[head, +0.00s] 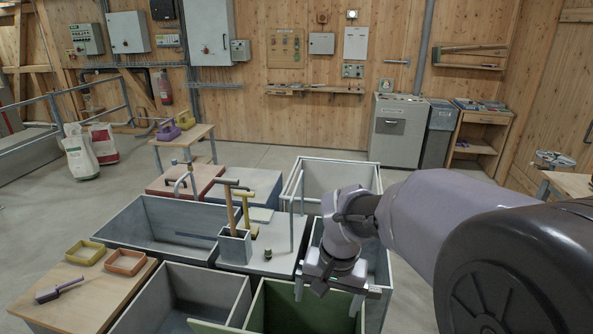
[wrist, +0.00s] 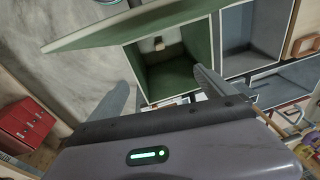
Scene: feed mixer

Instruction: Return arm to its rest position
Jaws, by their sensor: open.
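My gripper (head: 328,288) hangs from the arm on the right of the head view, above the bins in front. It is open and nothing shows between its fingers. In the wrist view my gripper's two fingers (wrist: 160,88) stand wide apart over a green-lined bin (wrist: 176,75). The same green bin (head: 290,305) shows at the bottom of the head view, partly behind my gripper. A small pale block with a dark part (wrist: 160,44) is inside the green bin in the wrist view.
Grey bins (head: 165,225) surround a grey top (head: 270,262) with a holder (head: 234,246) of upright handled tools. A wooden table (head: 75,300) at lower left carries two small trays and a brush. A bench (head: 185,137) stands farther back. Open floor (head: 420,290) shows right of the bins.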

